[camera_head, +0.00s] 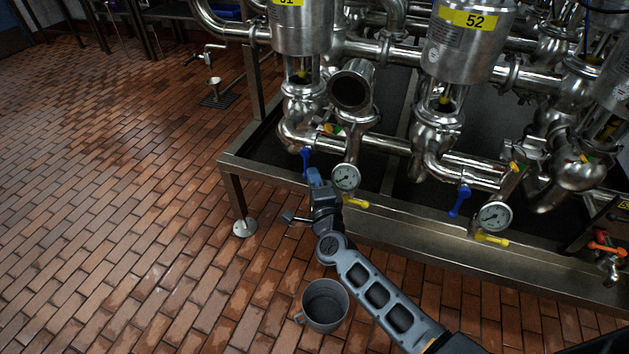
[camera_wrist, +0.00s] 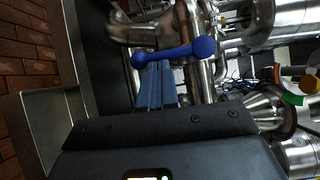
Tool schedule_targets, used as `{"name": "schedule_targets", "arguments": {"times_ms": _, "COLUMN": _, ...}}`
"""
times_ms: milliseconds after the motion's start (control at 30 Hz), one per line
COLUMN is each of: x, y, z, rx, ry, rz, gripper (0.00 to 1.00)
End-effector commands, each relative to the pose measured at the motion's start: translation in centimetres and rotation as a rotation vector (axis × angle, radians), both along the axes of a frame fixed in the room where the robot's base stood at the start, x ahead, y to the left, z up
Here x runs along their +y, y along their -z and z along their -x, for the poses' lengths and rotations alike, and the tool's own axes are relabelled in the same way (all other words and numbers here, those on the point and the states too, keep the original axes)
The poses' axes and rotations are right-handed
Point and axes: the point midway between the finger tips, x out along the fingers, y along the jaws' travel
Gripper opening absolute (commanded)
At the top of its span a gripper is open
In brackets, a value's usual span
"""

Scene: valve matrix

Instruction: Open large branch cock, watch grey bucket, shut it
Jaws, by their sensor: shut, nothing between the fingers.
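A cock with a blue handle (camera_head: 305,160) sits low on the left pipe branch. In the wrist view its ball-ended blue lever (camera_wrist: 172,52) lies across the picture, just beyond my fingertips. My gripper (camera_head: 315,177) is shut and empty, close to this handle. Its blue fingers also show side by side in the wrist view (camera_wrist: 157,80); I cannot tell whether they touch the lever. The grey bucket (camera_head: 325,308) stands upright on the floor below my arm, with a handle on its left. Its inside looks grey, and I cannot tell whether it holds liquid.
A second blue handle (camera_head: 459,201) hangs to the right. Pressure gauges (camera_head: 346,177) and yellow levers (camera_head: 355,202) are close beside my gripper. The steel frame rail (camera_head: 400,233) runs below the pipes. The brick floor at left (camera_head: 120,200) is clear.

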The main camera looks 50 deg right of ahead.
Motion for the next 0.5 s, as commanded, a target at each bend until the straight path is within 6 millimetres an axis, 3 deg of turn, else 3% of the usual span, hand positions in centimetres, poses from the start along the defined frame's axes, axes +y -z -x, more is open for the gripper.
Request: {"name": "schedule_targets", "arguments": {"times_ms": 500, "x": 0.15, "y": 0.44, "z": -0.37, "rx": -0.065, "ry": -0.001, "rz": -0.022, "gripper": 0.00}}
